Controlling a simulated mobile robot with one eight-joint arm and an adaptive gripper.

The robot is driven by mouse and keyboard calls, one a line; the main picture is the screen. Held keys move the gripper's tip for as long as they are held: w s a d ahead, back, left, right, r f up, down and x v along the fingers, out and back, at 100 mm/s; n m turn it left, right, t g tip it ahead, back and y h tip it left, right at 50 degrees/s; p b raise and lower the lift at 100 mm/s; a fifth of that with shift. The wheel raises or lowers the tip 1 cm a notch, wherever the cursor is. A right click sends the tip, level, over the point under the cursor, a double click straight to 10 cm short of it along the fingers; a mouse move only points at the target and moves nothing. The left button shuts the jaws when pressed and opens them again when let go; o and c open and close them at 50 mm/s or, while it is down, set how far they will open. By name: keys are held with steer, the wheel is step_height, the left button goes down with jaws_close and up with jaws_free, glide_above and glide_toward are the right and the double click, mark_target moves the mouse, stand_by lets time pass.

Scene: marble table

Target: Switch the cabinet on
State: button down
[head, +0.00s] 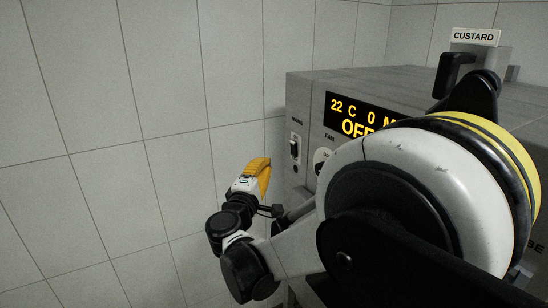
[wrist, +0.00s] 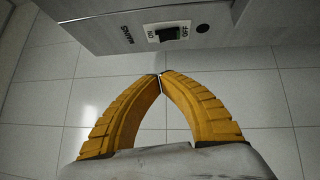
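The grey metal cabinet (head: 340,82) stands against the tiled wall in the head view, its front partly hidden by my arm. Its display (head: 360,114) reads "22 C", "0 M" and "OFF" in yellow, cut off by my arm. A black mains switch (head: 294,149) is at the front's left edge. The wrist view shows the switch (wrist: 170,32) between the words ON and OFF, marked MAINS; its position is unclear. My gripper (wrist: 161,76) has its yellow fingertips together with nothing between them, apart from the switch. In the head view my gripper (head: 262,172) is left of the cabinet.
A small round black spot (wrist: 203,28) sits beside OFF on the panel. A dial (head: 321,157) marked FAN is right of the switch, partly hidden. Free space lies left of the cabinet.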

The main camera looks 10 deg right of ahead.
glide_toward(292, 138)
steer(key=w+a, duration=0.2)
steer(key=w, duration=0.2)
steer(key=d, duration=0.1)
steer(key=w+d+b, duration=0.1)
steer(key=d, duration=0.1)
steer(key=shift+d+r, duration=0.2)
steer(key=shift+w+d+r+m+g+y+p, duration=0.25)
steer(key=shift+d+r+m+g+p, duration=0.25)
steer(key=shift+p, duration=0.25)
steer(key=shift+d+f, duration=0.1)
steer(key=shift+f, duration=0.2)
